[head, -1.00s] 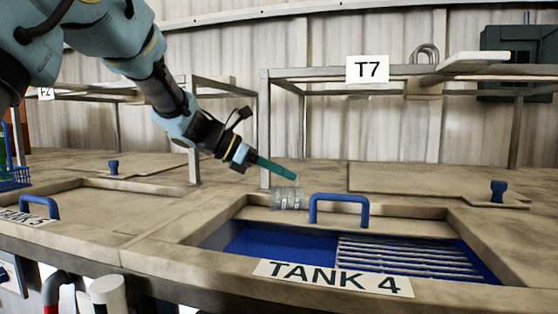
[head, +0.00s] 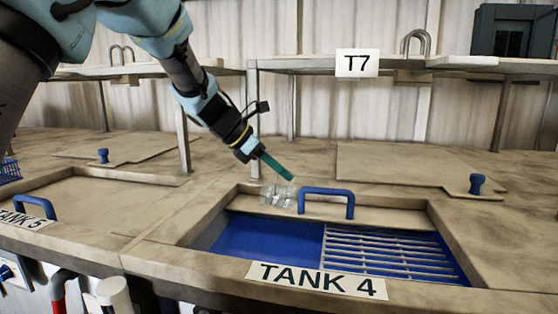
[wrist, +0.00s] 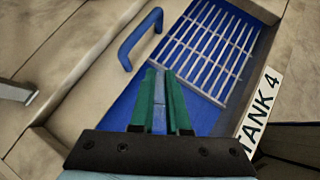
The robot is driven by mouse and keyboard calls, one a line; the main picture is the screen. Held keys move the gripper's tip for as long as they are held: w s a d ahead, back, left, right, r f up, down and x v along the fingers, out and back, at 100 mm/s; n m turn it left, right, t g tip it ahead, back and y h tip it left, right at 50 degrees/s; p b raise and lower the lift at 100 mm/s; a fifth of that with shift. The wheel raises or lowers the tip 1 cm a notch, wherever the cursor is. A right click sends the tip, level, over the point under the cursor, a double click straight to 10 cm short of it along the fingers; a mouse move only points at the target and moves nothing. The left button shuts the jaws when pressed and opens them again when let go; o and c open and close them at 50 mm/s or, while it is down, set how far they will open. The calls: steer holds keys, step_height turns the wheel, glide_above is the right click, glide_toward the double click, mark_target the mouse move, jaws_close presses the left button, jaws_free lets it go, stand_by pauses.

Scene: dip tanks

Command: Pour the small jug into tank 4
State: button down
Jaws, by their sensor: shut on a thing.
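The small clear jug (head: 278,196) hangs at the tip of my gripper (head: 290,177), whose green fingers slant down to the right. The jug looks tilted, but being see-through its exact lean and contents cannot be told. It appears over the back left corner of tank 4 (head: 262,238), which is open with a blue inside. In the wrist view my gripper (wrist: 160,75) has its green fingers around a narrow pale strip, with the tank's blue floor (wrist: 112,98) behind. The jug's body is not clear there.
A slatted rack (head: 385,255) fills the tank's right part. A blue handle (head: 327,192) stands at its back edge, close to the jug. The TANK 4 label (head: 316,280) is at the front. A T7 shelf frame (head: 440,70) stands behind.

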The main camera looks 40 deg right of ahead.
steer(key=shift+s+d+r+y+p, duration=0.25)
steer(key=shift+y+p, duration=0.25)
steer(key=shift+p, duration=1.1)
steer(key=shift+s+d+t+y+p, duration=0.15)
steer(key=shift+d+t+y+p, duration=0.3)
steer(key=shift+p, duration=0.7)
steer(key=shift+s+d+f+y, duration=0.15)
steer(key=shift+d+y, duration=0.05)
steer(key=shift+y, duration=0.15)
steer(key=shift+s+d+t+y, duration=0.1)
steer(key=shift+d+t+y, duration=0.15)
steer(key=shift+t+y, duration=0.2)
steer(key=t+y, duration=0.1)
steer(key=y, duration=0.2)
steer(key=f+t+y, duration=0.1)
steer(key=t+y, duration=0.1)
steer(key=d+f+t+y, duration=0.1)
steer(key=y, duration=0.2)
steer(key=shift+s+t+y, duration=0.25)
steer(key=shift+t+y, duration=0.05)
steer(key=shift+y, duration=0.05)
